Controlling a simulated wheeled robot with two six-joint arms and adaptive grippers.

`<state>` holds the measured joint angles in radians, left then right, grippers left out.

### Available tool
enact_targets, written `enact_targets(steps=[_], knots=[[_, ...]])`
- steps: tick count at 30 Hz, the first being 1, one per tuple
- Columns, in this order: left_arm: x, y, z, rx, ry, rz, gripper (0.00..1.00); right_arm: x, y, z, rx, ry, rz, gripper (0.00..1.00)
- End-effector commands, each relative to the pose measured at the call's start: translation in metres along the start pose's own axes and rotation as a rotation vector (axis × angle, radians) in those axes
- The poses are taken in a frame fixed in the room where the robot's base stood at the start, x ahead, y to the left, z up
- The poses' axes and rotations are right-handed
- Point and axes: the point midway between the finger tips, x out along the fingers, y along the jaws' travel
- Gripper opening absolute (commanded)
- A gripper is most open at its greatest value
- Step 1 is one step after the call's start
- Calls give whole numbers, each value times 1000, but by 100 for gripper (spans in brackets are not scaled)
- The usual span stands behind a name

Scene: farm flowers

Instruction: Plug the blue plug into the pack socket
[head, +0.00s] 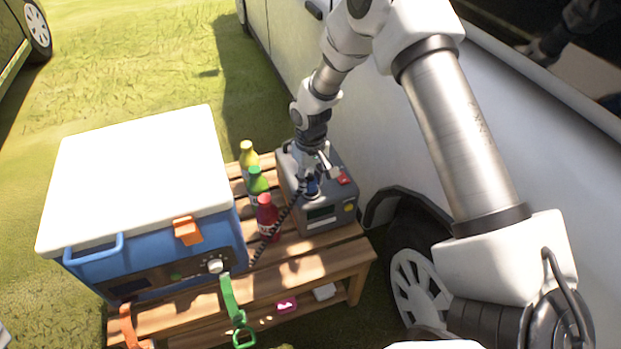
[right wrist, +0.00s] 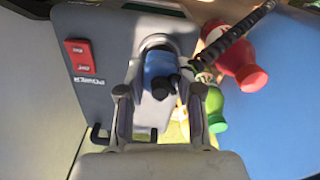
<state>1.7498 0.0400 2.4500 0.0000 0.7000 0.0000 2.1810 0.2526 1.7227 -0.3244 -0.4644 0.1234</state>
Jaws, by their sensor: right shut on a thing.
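The grey power pack (head: 335,222) stands on the right part of the wooden table, with a red switch on top; its top also fills the left of the right wrist view (right wrist: 95,110). My right gripper (head: 314,176) reaches down over the pack and is shut on the blue plug (head: 312,187). In the right wrist view the plug (right wrist: 160,72) sits between my fingers, over a round grey socket (right wrist: 158,44). The plug hides most of the socket, so I cannot tell how deep it is. My left gripper is not in view.
A black coiled cable (head: 283,215) runs from the plug towards the blue cooler (head: 90,265) with a white lid. Yellow, green and red bottles (head: 267,212) stand between cooler and pack. A white vehicle (head: 375,150) stands close on the right. Straps hang at the table's front.

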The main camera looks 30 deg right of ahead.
Motion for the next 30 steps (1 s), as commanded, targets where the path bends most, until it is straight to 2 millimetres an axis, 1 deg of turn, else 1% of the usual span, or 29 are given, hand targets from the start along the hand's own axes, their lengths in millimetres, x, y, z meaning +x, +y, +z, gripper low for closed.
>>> enact_targets(steps=[19, 30], knots=[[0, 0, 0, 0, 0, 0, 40, 0, 0, 0, 0, 0, 0, 4], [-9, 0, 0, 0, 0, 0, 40, -1, 0, 1, 0, -1, 0, 4]])
